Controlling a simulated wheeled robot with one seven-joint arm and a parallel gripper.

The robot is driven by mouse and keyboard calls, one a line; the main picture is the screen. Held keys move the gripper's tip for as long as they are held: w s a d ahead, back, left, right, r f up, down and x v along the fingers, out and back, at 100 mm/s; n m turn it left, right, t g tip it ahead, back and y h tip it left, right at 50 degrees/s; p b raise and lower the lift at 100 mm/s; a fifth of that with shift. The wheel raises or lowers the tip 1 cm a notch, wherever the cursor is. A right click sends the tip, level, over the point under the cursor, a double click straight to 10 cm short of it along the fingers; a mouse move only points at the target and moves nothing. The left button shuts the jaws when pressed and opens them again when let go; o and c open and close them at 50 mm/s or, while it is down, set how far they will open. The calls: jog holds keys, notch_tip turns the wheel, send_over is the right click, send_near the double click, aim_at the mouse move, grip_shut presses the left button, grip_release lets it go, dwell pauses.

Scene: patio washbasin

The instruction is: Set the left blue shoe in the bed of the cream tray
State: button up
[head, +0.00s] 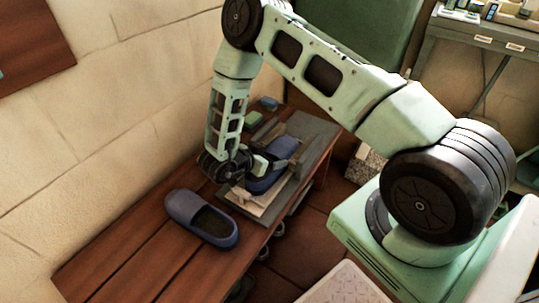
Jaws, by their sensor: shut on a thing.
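One blue shoe (281,153) is at my gripper (255,169), which is shut on its near side. The shoe is tilted, and its lower part is over or in the grey basin area. I cannot tell whether it touches what is below. The cream tray (257,204) shows as a pale patch just under and in front of my gripper, partly hidden by it. A second blue clog-like shoe (183,204) lies on the wooden bench to the left of my gripper, its dark opening facing up, apart from the tray.
The wooden bench (125,262) is clear at the front left. The grey washbasin (318,128) has raised edges around the held shoe. A green block (253,118) and a small blue item (269,103) sit behind my wrist. A stone wall (90,130) runs along the left.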

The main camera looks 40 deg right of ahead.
jog(key=o, duration=1.4)
jog(key=shift+c, duration=0.2)
jog(key=shift+a, duration=0.1)
jog(key=p+v, duration=0.3)
jog(key=v, duration=1.4)
